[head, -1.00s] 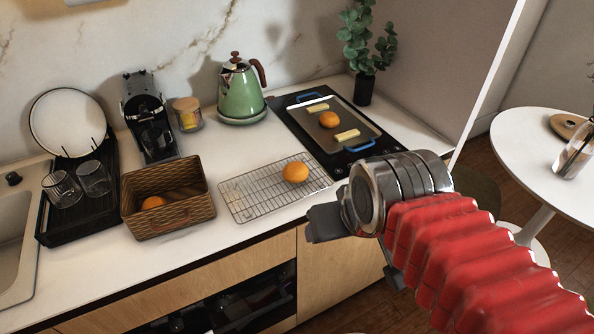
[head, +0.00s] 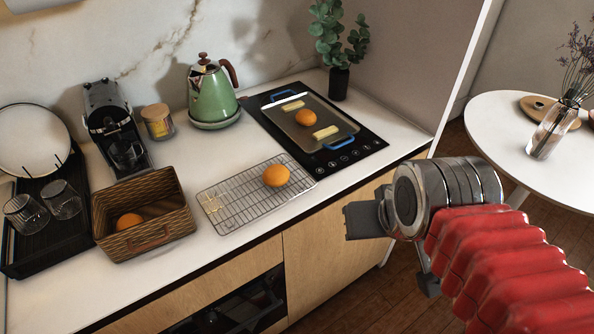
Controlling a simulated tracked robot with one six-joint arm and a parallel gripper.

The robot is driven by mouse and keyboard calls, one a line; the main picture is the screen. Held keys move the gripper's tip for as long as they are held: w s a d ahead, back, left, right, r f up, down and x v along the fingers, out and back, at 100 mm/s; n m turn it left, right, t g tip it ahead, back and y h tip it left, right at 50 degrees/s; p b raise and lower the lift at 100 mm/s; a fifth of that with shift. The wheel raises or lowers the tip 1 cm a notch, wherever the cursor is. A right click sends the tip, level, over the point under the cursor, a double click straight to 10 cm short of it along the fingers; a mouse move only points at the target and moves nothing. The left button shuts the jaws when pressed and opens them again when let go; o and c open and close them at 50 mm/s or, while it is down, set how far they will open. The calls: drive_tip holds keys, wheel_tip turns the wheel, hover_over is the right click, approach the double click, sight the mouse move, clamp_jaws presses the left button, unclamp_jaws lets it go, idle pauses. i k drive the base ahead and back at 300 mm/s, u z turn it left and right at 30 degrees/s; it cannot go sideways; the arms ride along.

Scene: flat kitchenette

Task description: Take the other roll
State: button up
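Three round orange-brown rolls are in the head view. One roll (head: 276,175) sits on a wire cooling rack (head: 222,214) near the counter's front edge. Another roll (head: 129,221) lies inside a brown woven basket (head: 168,229) left of the rack. The third roll (head: 306,118) is on a tray (head: 330,118) with blue handles, between pale yellow sticks, on the black cooktop. My gripper (head: 394,254) is in front of the counter, right of the rack and apart from it. Its two dark fingers stand apart with nothing visible between them.
A green kettle (head: 213,95), a jar (head: 157,121) and a coffee machine (head: 112,125) stand along the back. A dish rack (head: 38,240) with glasses and a plate is at left. A plant (head: 339,82) stands behind the cooktop (head: 362,142). A round white table (head: 495,130) is at right.

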sight(276, 176)
drive_tip(key=z, duration=0.5)
drive_tip(key=k, duration=1.3)
drive_tip(key=u, duration=1.35)
drive_tip(key=i, duration=1)
drive_tip(key=u, duration=0.05)
